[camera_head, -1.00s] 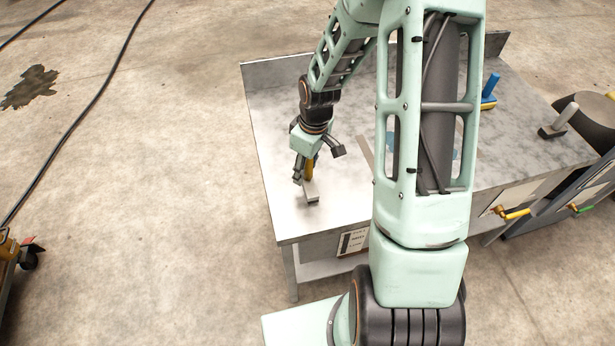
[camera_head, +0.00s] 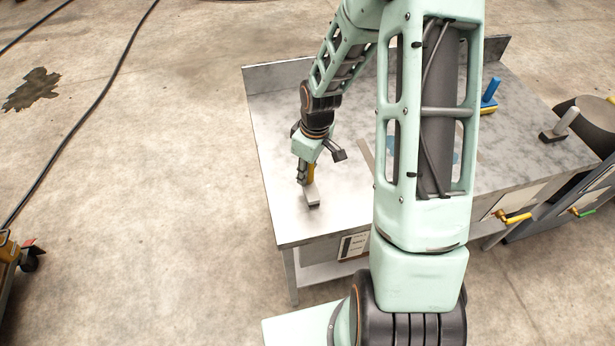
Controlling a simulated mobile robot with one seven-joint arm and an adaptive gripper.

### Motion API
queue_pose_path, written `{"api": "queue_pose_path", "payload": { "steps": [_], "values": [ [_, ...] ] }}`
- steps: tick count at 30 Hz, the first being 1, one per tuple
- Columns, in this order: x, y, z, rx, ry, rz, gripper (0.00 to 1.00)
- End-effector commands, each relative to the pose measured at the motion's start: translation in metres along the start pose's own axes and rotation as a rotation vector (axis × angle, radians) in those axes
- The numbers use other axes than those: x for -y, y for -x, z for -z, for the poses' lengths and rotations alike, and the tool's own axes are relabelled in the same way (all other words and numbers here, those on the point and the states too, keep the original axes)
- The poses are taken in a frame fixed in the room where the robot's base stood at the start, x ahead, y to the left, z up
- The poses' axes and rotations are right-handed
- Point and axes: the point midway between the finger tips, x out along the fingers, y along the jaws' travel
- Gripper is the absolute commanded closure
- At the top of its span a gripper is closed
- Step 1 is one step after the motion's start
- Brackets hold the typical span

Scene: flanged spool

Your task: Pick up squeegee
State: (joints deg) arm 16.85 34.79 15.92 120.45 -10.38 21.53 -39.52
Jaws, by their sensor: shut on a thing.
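The squeegee (camera_head: 312,195), with a yellow handle and a pale grey head, is at the left part of the metal-topped workbench (camera_head: 283,215). Its handle points up, and its head is low at the bench top; I cannot tell whether it touches the surface. My gripper (camera_head: 306,177) points down over it, shut on the yellow handle. The fingers hide part of the handle.
A blue-handled tool with a yellow base (camera_head: 489,97) stands at the back right of the bench. A grey-handled tool with a dark base (camera_head: 560,125) stands at the right end. The bench has a raised back edge. My arm hides the middle.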

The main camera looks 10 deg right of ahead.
Motion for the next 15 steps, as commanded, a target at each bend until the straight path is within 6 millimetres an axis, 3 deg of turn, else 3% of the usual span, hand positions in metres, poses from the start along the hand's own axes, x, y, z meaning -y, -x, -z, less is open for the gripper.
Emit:
{"api": "queue_pose_path", "payload": {
  "steps": [8,12,15],
  "values": [
    [-0.001,0.013,0.002,-0.003,-0.001,-0.004,1.0],
    [-0.002,0.035,0.003,-0.003,-0.001,-0.005,1.0],
    [0.003,0.055,-0.011,-0.001,-0.004,-0.005,1.0]
  ]
}}
